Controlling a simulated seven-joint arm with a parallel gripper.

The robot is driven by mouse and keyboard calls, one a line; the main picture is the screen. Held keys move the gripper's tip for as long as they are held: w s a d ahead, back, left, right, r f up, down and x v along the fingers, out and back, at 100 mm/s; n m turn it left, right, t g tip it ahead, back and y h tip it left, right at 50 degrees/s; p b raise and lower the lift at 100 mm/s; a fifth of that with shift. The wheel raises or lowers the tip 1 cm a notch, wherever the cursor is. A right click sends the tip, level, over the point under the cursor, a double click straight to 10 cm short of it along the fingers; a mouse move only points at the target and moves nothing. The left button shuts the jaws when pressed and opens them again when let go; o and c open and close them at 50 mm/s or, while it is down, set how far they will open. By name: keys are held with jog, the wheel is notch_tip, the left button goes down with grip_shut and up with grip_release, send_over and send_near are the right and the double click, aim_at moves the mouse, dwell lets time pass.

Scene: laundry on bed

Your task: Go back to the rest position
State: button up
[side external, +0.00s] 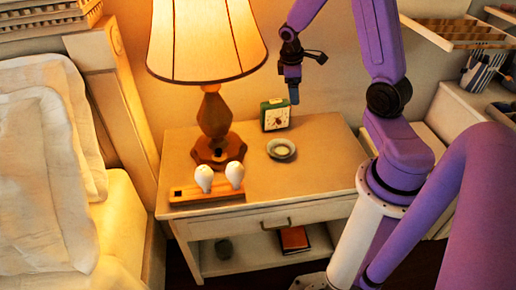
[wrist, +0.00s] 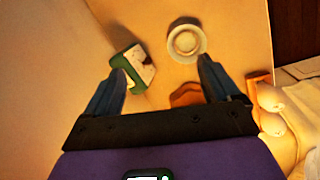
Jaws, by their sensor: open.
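My gripper (side external: 293,92) is raised above the back right part of the nightstand, close to a green alarm clock. In the wrist view my gripper (wrist: 163,75) has its two blue fingers spread wide apart, with nothing held between them. The arm is bent at the elbow, reaching over from the right. The nightstand top (side external: 320,150) lies below the gripper.
The green clock (side external: 275,115) and a small round dish (side external: 281,149) stand on the nightstand. A lit lamp (side external: 212,125) is left of the gripper. Two white bulbs (side external: 234,173) sit in a wooden holder (side external: 190,193) at the front left. The bed (side external: 50,190) is at left.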

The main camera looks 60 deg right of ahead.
jog(key=s+a+r+n+t, duration=0.1)
jog(key=s+a+r+n, duration=0.15)
jog(key=a, duration=0.65)
jog(key=s+a+r+n+t, duration=0.1)
jog(key=s+a+r+n, duration=0.15)
jog(key=a, duration=0.65)
jog(key=s+a+r+n+y, duration=0.1)
jog(key=s+a, duration=0.3)
jog(key=s, duration=0.4)
jog(key=s+a+r+n+g+y, duration=0.1)
jog(key=s+a+r+y, duration=0.1)
jog(key=s+a, duration=0.3)
jog(key=s+r, duration=0.1)
jog(key=s, duration=0.2)
